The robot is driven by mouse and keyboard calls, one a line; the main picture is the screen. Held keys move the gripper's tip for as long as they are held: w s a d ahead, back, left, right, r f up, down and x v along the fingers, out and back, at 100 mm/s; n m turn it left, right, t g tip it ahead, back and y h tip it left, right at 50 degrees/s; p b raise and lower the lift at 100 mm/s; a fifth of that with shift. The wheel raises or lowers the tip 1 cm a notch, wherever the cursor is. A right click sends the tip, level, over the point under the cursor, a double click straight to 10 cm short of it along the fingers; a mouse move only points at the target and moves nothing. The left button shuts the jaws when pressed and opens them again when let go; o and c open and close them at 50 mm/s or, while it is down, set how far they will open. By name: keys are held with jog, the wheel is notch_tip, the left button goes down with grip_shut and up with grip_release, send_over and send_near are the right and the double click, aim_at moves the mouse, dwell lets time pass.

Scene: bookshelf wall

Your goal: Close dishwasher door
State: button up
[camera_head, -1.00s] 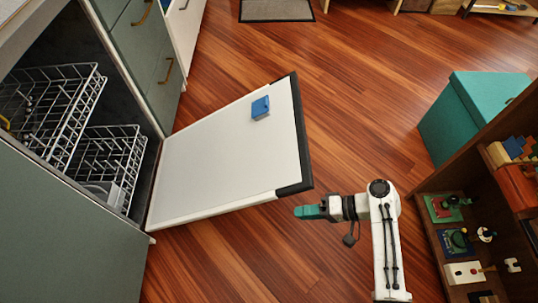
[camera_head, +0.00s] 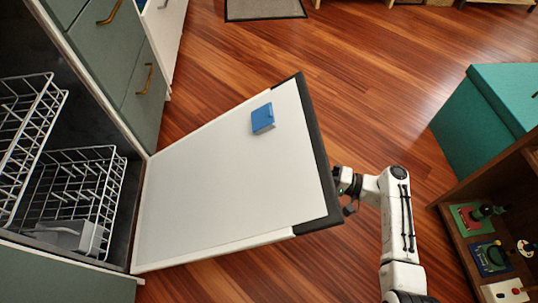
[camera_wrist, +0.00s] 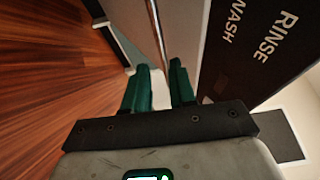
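The dishwasher door (camera_head: 215,185) hangs open, its pale inner face turned up, with a dark band along its free edge. A blue block (camera_head: 262,118) rests on that face. In the head view my arm reaches that edge at the right and my fingers are hidden behind the door. In the wrist view my gripper (camera_wrist: 160,68) shows two green fingers apart, with a gap between them and nothing clearly held. The door's outer side, with a dark control panel (camera_wrist: 258,45) lettered RINSE and WASH, is close by the fingers. I cannot tell whether they touch it.
Wire racks (camera_head: 75,190) sit inside the dishwasher at the left. Green drawers (camera_head: 115,60) stand behind the door. A teal box (camera_head: 490,115) and a wooden shelf with toys (camera_head: 465,245) stand at the right. The wooden floor (camera_head: 385,80) beyond the door is clear.

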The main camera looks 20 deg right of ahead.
jog(key=b+x, duration=0.2)
jog(key=x, duration=0.9)
jog(key=shift+f+b, duration=0.1)
jog(key=shift+b, duration=0.2)
jog(key=shift+c, duration=0.5)
jog(key=shift+s, duration=0.1)
grip_shut()
